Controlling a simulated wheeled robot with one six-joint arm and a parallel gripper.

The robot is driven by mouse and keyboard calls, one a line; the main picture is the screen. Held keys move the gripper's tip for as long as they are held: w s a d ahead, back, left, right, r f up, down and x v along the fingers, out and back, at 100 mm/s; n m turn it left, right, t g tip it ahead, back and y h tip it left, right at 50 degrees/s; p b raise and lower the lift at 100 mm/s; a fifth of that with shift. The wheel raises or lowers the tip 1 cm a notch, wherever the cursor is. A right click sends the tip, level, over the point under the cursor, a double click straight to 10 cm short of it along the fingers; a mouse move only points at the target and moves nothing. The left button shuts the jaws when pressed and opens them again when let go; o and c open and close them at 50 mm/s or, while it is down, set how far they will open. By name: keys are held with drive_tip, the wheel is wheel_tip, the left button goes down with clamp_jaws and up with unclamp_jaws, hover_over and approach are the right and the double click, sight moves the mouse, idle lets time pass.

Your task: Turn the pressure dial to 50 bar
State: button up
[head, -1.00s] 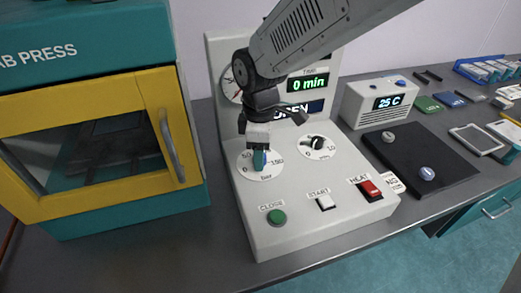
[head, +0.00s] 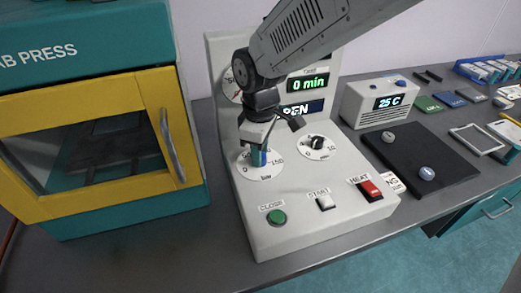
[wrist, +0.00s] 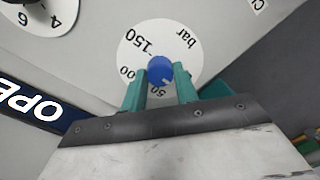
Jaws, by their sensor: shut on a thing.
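The pressure dial is a white round face (head: 262,174) with bar markings on the sloped panel. The fingers hide part of the scale.
A second dial (head: 317,146) sits right of the pressure dial. CLOSE (head: 276,217), START (head: 325,202) and HEAT (head: 369,190) switches lie along the panel's front. The yellow-doored press (head: 90,140) stands at left. A dark mat (head: 420,155) is at right.

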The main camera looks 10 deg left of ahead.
drive_tip(key=m, duration=0.5)
drive_tip(key=shift+w+m, duration=0.1)
drive_tip(key=shift+m, duration=0.2)
drive_tip(key=m, duration=0.4)
drive_tip(key=shift+m, duration=0.4)
drive_tip(key=shift+r+m, duration=0.1)
drive_tip(key=shift+m, duration=0.2)
drive_tip(key=o, duration=1)
drive_tip(key=shift+c, duration=0.2)
wheel_tip(320, 180, up, 8)
drive_tip(key=shift+f, duration=0.15)
